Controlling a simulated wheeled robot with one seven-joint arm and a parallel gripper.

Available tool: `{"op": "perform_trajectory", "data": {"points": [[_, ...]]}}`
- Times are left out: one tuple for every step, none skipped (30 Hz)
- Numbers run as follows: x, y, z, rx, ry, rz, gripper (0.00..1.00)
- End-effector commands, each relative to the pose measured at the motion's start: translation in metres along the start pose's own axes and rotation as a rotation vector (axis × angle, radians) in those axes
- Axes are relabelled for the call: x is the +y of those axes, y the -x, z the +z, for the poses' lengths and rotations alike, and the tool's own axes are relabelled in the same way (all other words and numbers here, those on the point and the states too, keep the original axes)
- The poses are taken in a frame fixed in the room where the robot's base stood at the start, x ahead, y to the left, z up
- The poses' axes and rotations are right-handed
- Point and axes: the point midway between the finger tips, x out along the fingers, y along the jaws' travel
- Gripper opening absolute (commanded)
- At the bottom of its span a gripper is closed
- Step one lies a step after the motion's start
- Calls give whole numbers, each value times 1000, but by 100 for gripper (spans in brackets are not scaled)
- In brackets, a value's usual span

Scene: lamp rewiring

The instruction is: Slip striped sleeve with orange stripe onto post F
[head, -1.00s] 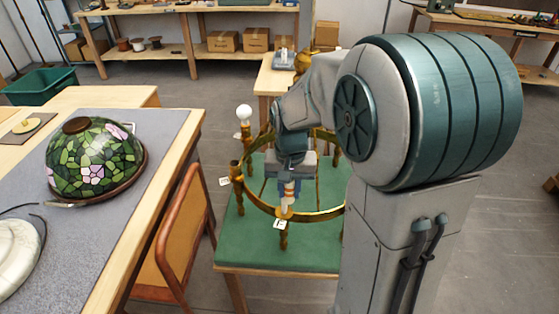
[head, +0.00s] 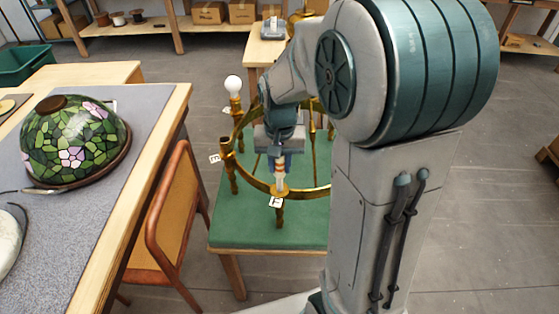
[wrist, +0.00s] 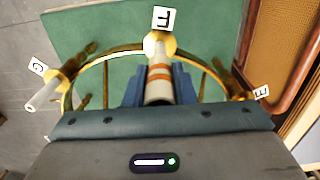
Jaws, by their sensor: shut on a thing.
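My gripper (wrist: 158,88) is shut on a white sleeve with orange stripes (wrist: 158,76); blue fingers flank it in the wrist view. The head view shows the sleeve (head: 281,176) roughly upright under my gripper (head: 280,158), at the front of the brass ring. Post F (wrist: 154,40), with its brass cup and white F tag (wrist: 161,19), lies just beyond the sleeve's far end and in line with it. In the head view the sleeve's lower end meets the brass by the tag (head: 276,202). I cannot tell how far it is over the post.
The brass ring (head: 243,172) stands on a green-topped table (head: 250,233). A neighbouring tagged post (wrist: 66,82) has a pale tube; another tag (wrist: 261,92) is at right. A chair (head: 175,215) and a bench with a stained-glass shade (head: 73,140) are left.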

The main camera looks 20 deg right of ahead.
Motion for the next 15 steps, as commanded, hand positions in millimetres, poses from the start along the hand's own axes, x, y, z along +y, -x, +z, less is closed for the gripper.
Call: {"op": "perform_trajectory", "data": {"points": [[0, -8, 0, -1, 0, 0, 3], [0, -10, 0, -1, 0, 0, 3], [0, -13, 0, -1, 0, 0, 3], [0, -16, 0, -1, 0, 0, 3], [0, -18, 0, -1, 0, 0, 3], [0, -22, 0, -1, 0, 0, 3], [0, -24, 0, 0, 0, 0, 3], [0, -26, 0, 0, 0, 0, 3], [0, -29, 0, 0, 0, 0, 3], [0, -32, 0, 0, 0, 0, 3], [0, -34, 0, 0, 0, 0, 3], [0, -37, 0, 0, 0, 0, 3], [0, -40, 0, 0, 0, 0, 3], [0, -42, 0, 0, 0, 0, 3], [0, -45, 0, 0, 0, 0, 3]]}}
